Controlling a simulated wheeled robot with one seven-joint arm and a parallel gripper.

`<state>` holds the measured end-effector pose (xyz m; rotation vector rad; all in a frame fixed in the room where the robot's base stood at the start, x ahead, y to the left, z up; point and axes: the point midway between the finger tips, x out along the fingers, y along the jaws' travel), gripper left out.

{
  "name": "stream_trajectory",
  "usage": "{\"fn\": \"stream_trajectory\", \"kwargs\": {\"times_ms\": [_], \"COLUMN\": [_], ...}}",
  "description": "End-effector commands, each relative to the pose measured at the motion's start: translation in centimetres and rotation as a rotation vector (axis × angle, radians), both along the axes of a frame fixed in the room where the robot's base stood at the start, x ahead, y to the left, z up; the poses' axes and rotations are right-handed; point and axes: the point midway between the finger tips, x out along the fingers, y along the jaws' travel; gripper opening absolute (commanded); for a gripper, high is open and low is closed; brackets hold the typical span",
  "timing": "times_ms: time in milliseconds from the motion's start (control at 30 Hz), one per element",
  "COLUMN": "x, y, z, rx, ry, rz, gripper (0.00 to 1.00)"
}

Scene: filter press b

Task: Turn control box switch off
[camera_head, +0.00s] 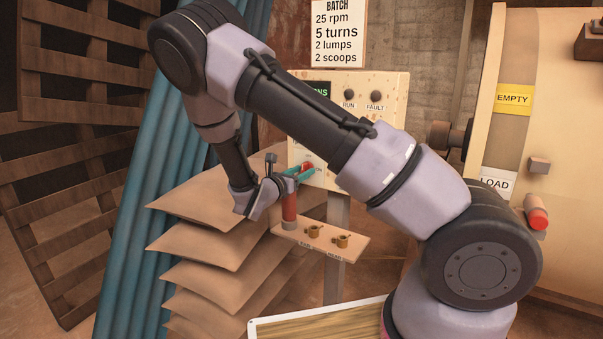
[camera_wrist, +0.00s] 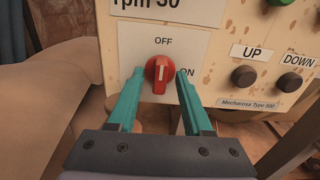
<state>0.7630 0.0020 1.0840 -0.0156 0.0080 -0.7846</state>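The control box (camera_head: 388,108) is a speckled cream panel on a post, partly hidden behind my arm. Its red rotary switch (camera_wrist: 159,73) sits on a white plate with OFF above it and ON to its right. The switch's white mark stands about upright, pointing towards OFF. My gripper (camera_wrist: 159,78) is open, with one teal finger on each side of the switch. The fingertips look close to it; whether they touch is unclear. In the head view my gripper (camera_head: 301,173) is at the box's lower left, by the switch (camera_head: 308,166).
UP (camera_wrist: 243,76) and DOWN (camera_wrist: 289,82) buttons are right of the switch. A small shelf (camera_head: 345,245) below the box holds a red cylinder (camera_head: 289,208) and two brass cups (camera_head: 342,241). Stacked sacks (camera_head: 215,237) lie left of the shelf.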

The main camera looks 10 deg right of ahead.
Motion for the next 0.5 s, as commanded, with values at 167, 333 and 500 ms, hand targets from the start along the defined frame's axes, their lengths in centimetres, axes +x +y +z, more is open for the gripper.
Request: {"fn": "stream_trajectory", "kwargs": {"times_ms": [167,333,500], "x": [-0.2,-1.9,-4.4], "y": [0.3,2.1,4.6], "z": [0.0,0.1,0.0], "rx": [0.001,0.001,0.001], "ry": [-0.001,-0.001,-0.001], "rz": [0.001,0.004,0.005], "gripper": [0.50,0.50,0.50]}}
